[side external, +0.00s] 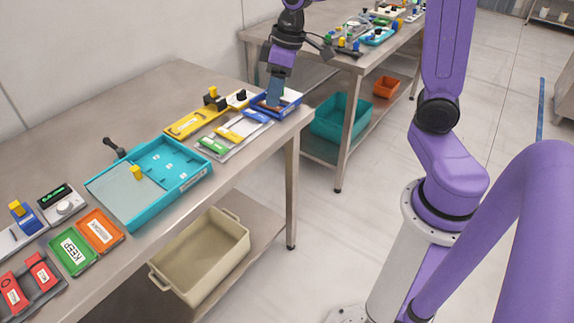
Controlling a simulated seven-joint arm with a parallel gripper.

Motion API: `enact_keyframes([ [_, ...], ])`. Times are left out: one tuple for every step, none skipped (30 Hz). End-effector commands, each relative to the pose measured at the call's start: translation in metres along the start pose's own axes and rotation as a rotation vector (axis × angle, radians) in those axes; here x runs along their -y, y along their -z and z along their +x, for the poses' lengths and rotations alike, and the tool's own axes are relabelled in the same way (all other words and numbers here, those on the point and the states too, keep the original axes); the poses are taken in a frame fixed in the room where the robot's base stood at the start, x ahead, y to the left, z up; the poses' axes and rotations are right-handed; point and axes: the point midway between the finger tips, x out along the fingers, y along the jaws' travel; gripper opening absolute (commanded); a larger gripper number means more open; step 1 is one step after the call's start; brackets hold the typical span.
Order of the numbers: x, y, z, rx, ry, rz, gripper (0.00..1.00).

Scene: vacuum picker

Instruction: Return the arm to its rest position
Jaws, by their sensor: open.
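My gripper (274,100) hangs tip down at the far right end of the near steel bench (165,85). Its jaws are open. A brown part shows beside the tip in the tray, partly hidden by the gripper. My purple arm comes down to the gripper from above the top edge of the picture.
Left of the gripper are a yellow tray (187,124), a grey rack (222,147) and a large teal tray (195,178) holding a yellow block (136,173). Small trays lie farther left. A second bench (340,60) stands behind. A beige bin (200,255) sits on the lower shelf.

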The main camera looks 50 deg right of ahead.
Motion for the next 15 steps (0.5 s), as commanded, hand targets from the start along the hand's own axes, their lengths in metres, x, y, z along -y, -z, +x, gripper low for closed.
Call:
enact_keyframes([
  [0.024, -0.01, -0.001, 0.015, 0.011, -0.052, 0.45],
  [0.036, -0.016, -0.001, 0.026, 0.016, -0.077, 0.45],
  [0.051, -0.025, -0.001, 0.039, 0.023, -0.111, 0.45],
  [0.062, -0.032, -0.002, 0.049, 0.026, -0.137, 0.45],
  [0.072, -0.04, -0.002, 0.059, 0.03, -0.163, 0.45],
  [0.085, -0.051, -0.003, 0.073, 0.034, -0.197, 0.45],
  [0.094, -0.06, -0.003, 0.083, 0.037, -0.224, 0.45],
  [0.102, -0.068, -0.003, 0.092, 0.04, -0.249, 0.45],
  [0.112, -0.08, -0.004, 0.103, 0.042, -0.284, 0.45],
  [0.119, -0.089, -0.004, 0.113, 0.043, -0.31, 0.45],
  [0.125, -0.099, -0.005, 0.122, 0.044, -0.336, 0.45],
  [0.133, -0.111, -0.005, 0.133, 0.045, -0.37, 0.45],
  [0.138, -0.12, -0.006, 0.142, 0.045, -0.396, 0.45],
  [0.142, -0.13, -0.006, 0.15, 0.044, -0.42, 0.45],
  [0.146, -0.141, -0.006, 0.159, 0.043, -0.451, 0.45],
])
